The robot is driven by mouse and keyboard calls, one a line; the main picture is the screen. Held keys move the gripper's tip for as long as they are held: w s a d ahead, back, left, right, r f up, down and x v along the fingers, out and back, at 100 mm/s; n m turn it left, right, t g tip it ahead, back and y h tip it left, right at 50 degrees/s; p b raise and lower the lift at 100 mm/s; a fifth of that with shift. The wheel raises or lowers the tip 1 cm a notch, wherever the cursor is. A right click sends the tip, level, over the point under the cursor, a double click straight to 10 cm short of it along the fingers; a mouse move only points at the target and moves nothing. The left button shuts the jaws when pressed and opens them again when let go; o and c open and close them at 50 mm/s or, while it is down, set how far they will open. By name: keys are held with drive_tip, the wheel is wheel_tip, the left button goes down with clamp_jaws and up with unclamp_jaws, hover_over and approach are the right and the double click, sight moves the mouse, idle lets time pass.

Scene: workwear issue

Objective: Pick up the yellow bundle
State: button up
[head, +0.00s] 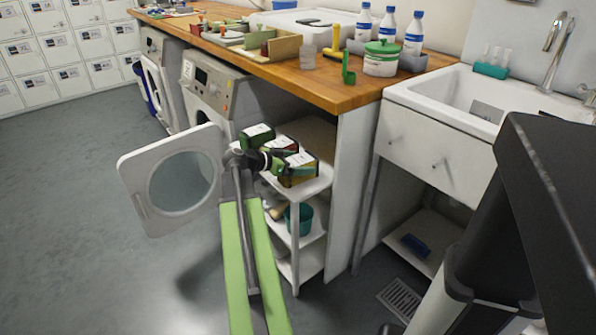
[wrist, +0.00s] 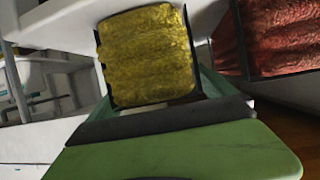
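The yellow bundle (wrist: 148,55) fills the upper middle of the wrist view, a fluffy yellow block edged by dark bands. In the head view it appears to be the nearest bundle (head: 299,175) on the white shelf unit's top, with a yellowish-brown side and a pale label. My gripper (head: 274,161) is at its left, beside the bundles. A green part of my gripper (wrist: 165,135) with a dark edge lies below the bundle in the wrist view. Any contact, and the finger opening, cannot be made out.
A red bundle (wrist: 280,38) stands to the right in the wrist view. An open washer door (head: 140,189) is left of my arm; a wooden worktop (head: 345,93) stands above right.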

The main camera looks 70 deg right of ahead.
drive_tip(key=c, duration=1.6)
drive_tip(key=shift+c, duration=0.2)
drive_tip(key=shift+r, duration=0.1)
